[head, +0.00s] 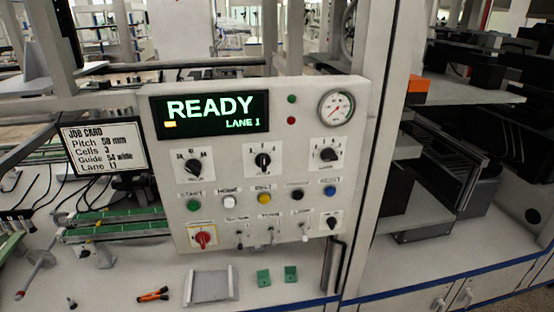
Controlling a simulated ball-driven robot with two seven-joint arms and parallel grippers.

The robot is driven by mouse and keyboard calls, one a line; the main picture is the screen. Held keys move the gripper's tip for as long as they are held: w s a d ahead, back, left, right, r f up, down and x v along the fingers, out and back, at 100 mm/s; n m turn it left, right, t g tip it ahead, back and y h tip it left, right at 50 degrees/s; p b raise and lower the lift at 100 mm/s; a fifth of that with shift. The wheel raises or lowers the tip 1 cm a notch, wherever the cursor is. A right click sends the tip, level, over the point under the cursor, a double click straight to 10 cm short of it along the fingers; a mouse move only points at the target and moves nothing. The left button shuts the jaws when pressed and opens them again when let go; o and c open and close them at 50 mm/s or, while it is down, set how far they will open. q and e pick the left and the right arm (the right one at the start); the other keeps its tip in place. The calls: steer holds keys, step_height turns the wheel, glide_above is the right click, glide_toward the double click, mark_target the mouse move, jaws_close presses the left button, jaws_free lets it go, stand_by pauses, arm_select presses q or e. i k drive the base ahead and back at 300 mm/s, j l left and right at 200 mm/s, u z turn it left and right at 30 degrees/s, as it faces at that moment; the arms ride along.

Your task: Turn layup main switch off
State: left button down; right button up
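A grey control panel (259,200) stands upright in the middle of the head view. A red rotary switch (203,237) on a pale plate sits at its lower left; it looks like the main switch, but its label is too small to read. Its handle is slanted. The display (210,112) at the top is lit and reads "READY" and "LANE 1". Neither of my grippers is in view.
The panel also carries black knobs (263,160), coloured push buttons (264,198), small toggles and a gauge (336,107). A job card (103,148) stands at the left. Orange-handled pliers (153,295), a grey tray (209,287) and green blocks (263,278) lie on the bench below.

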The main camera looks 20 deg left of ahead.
mark_target(203, 237)
steer(key=u, duration=1.35)
